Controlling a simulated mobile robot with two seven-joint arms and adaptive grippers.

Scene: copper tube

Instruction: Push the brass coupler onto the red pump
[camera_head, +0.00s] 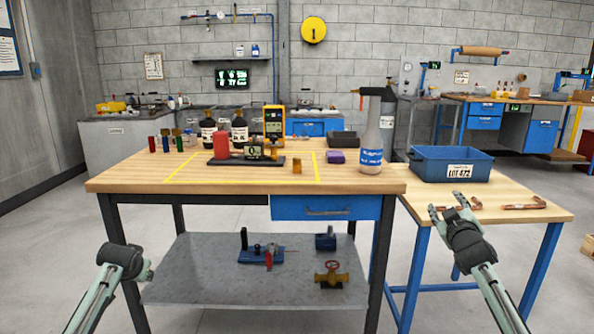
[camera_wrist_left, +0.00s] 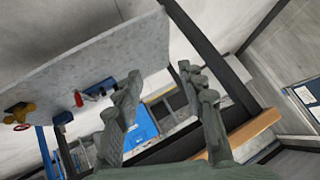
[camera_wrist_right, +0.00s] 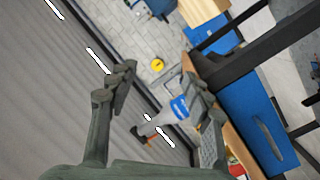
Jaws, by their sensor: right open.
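The red pump (camera_head: 222,146) is a red cylinder at the left end of a black base (camera_head: 238,162) on the wooden workbench. A small gauge with a display (camera_head: 254,150) stands on the same base. A small brass piece, likely the brass coupler (camera_head: 297,166), stands apart on the bench, right of the base. My left gripper (camera_head: 147,269) is low in front of the bench's left side, far from both; its fingers are open and empty in the left wrist view (camera_wrist_left: 160,76). My right gripper (camera_head: 447,208) is open and empty before the side table, also seen in the right wrist view (camera_wrist_right: 160,84).
Yellow tape (camera_head: 317,170) marks the work area. A blue bin (camera_head: 427,167) and copper pieces (camera_head: 525,204) are on the side table. The bench's front strip is clear.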

